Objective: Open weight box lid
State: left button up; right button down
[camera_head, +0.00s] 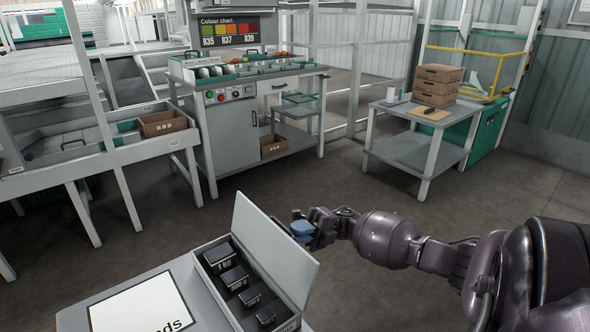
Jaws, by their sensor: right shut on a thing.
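The weight box (210,278) stands on the table at the bottom of the view. Its pale grey lid (268,250) is raised and leans to the right, so the inside shows. Several black weights sit in a row in the box, the largest marked 1 kg (222,258). My right gripper (301,229), with blue at its fingertips, is at the upper right edge of the lid. It is shut, apparently on the lid edge; the exact contact is partly hidden. My left gripper is not in view.
A white printed sheet (140,306) lies on the table left of the box. A grey sorting bench (228,140) with a colour chart stands behind. A side table (411,152) with stacked brown cartons (437,84) is at the right. Open floor lies between.

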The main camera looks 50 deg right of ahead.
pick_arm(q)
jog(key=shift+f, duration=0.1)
pick_arm(e)
jog(key=shift+s+a+f, duration=0.1)
jog(key=shift+f, duration=0.2)
jog(key=c, duration=1.2)
grip_release()
jog(key=shift+r, duration=0.1)
pick_arm(q)
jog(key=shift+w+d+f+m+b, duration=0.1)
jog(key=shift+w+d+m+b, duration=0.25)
jog(key=shift+b, duration=0.75)
pick_arm(e)
jog(key=v, duration=1)
jog(key=shift+d, duration=0.3)
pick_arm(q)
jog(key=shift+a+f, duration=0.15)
